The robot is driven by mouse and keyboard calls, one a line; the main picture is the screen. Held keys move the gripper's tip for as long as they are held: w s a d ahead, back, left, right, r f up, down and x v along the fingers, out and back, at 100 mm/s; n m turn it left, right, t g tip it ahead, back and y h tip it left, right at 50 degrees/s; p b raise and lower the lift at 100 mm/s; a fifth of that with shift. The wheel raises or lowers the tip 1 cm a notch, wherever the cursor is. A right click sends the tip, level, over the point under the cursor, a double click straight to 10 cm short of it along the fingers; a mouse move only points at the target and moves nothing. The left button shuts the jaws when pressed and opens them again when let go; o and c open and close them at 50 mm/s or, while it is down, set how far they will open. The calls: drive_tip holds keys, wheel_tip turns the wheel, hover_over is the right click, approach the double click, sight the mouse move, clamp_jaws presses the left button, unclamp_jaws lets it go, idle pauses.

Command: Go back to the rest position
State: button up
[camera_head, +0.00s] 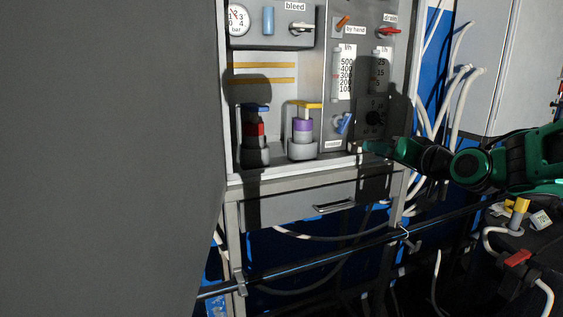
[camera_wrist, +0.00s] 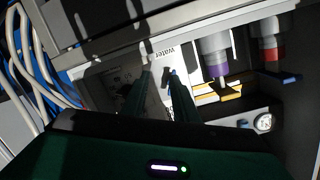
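My gripper (camera_head: 368,147) is at the lower right of the grey panel (camera_head: 338,14) in the head view. In the wrist view my gripper (camera_wrist: 160,82) shows two dark green fingers with a gap between them, and no held object shows there. A blue valve handle (camera_head: 345,122) is close by, up and left of the gripper in the head view. The handle (camera_wrist: 166,74) shows near the fingertips in the wrist view, below the "water" label (camera_wrist: 164,50). I cannot tell whether a finger touches it.
Two capped cylinders, one with a red band (camera_head: 255,129) and one with a purple band (camera_head: 303,126), stand on the cabinet ledge left of my gripper. White hoses (camera_head: 447,100) hang at the right. A drawer handle (camera_head: 334,207) and a dark rail (camera_head: 320,265) are below.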

drive_tip(key=s+d+f+g+h, duration=0.3)
drive_tip(key=s+d+f+g, duration=0.2)
drive_tip(key=s+f, duration=0.45)
drive_tip(key=s+d+f+m+g, duration=0.1)
drive_tip(key=s+d+f+g, duration=0.1)
drive_tip(key=s, duration=0.7)
drive_tip(key=s+d+f+m+g, duration=0.2)
drive_tip(key=s+f+g, duration=0.3)
drive_tip(key=s, duration=0.5)
drive_tip(key=s+d+f+m+g+h, duration=0.1)
drive_tip(key=s+d+f+g, duration=0.1)
drive_tip(key=s+f, duration=0.3)
drive_tip(key=s+g, duration=0.1)
drive_tip(key=s, duration=0.3)
drive_tip(key=shift+s+d+f+g, duration=0.2)
drive_tip(key=shift+s+f+g, duration=0.1)
drive_tip(key=shift+g, duration=0.1)
drive_tip(key=shift+w+f, duration=0.25)
drive_tip(key=shift+w, duration=0.4)
